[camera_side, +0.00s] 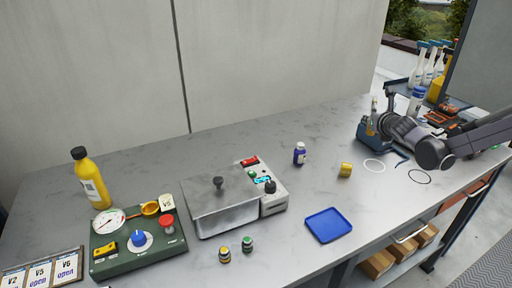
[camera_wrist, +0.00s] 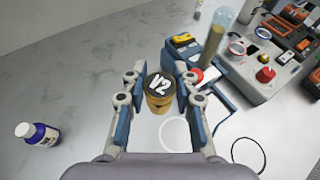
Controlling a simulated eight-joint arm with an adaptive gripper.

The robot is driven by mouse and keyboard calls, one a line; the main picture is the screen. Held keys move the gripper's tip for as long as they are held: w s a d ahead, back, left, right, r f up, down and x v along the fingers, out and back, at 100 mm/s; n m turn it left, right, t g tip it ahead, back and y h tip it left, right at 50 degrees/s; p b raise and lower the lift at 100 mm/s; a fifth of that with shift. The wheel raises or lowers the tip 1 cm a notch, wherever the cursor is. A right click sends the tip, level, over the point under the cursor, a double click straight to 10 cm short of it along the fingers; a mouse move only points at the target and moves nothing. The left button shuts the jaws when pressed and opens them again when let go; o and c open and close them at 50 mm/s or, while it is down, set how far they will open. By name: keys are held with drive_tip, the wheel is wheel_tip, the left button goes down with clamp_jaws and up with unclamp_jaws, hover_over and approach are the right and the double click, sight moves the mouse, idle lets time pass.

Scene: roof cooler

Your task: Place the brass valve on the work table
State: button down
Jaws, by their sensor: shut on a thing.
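The brass valve (camera_wrist: 158,104), a short brass-coloured cylinder with a dark top marked V2, sits between the two blue-padded fingers of my gripper (camera_wrist: 160,82) in the wrist view. The fingers are shut on its sides, and its marked top faces the camera. In the side view my gripper (camera_side: 397,129) is at the right of the work table (camera_side: 330,124). The held valve cannot be made out there. How high it is above the table I cannot tell. A small yellow cylinder (camera_side: 345,170) lies left of the white ring in the side view.
A purple bottle (camera_side: 299,154) stands to the left. A blue tray (camera_side: 329,225) lies near the front edge. A white ring (camera_side: 374,165) and a black ring (camera_side: 419,176) lie below my arm. The table's middle back is clear.

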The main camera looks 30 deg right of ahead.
drive_tip(key=shift+w+d+f, duration=0.1)
drive_tip(key=shift+w+f, duration=0.05)
drive_tip(key=w+a+f, duration=0.4)
drive_tip(key=w+a, duration=0.1)
drive_tip(key=w+a+f, duration=0.2)
drive_tip(key=a, duration=0.1)
drive_tip(key=shift+w+a+f, duration=0.15)
drive_tip(key=shift+a+f, duration=0.05)
drive_tip(key=shift+f, duration=2.15)
drive_tip(key=shift+f, duration=0.1)
drive_tip(key=c, duration=1)
unclamp_jaws()
drive_tip(key=shift+c, duration=0.2)
